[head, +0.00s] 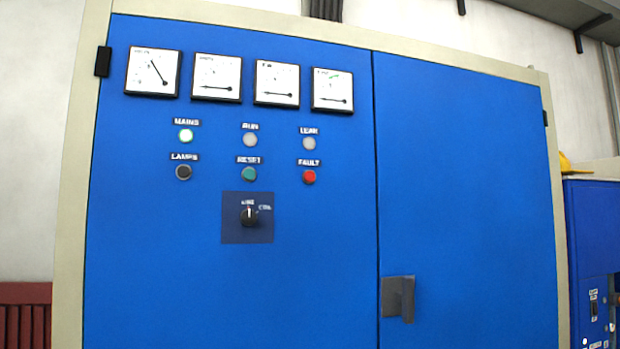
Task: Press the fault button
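The fault button (309,177) is a round red button on the left door of a blue cabinet (200,290). A small dark label reading FAULT (308,163) sits just above it. It is at the right end of the lower row, beside the green reset button (249,174) and the dark lamps button (183,172). Nothing covers it. My gripper is not in view, so its state and distance from the button do not show.
Above are the lit mains lamp (186,136), two grey lamps and a row of gauges (217,78). Below is a rotary switch (249,217). A dark door handle (398,298) sticks out at lower right. The panel front is otherwise clear.

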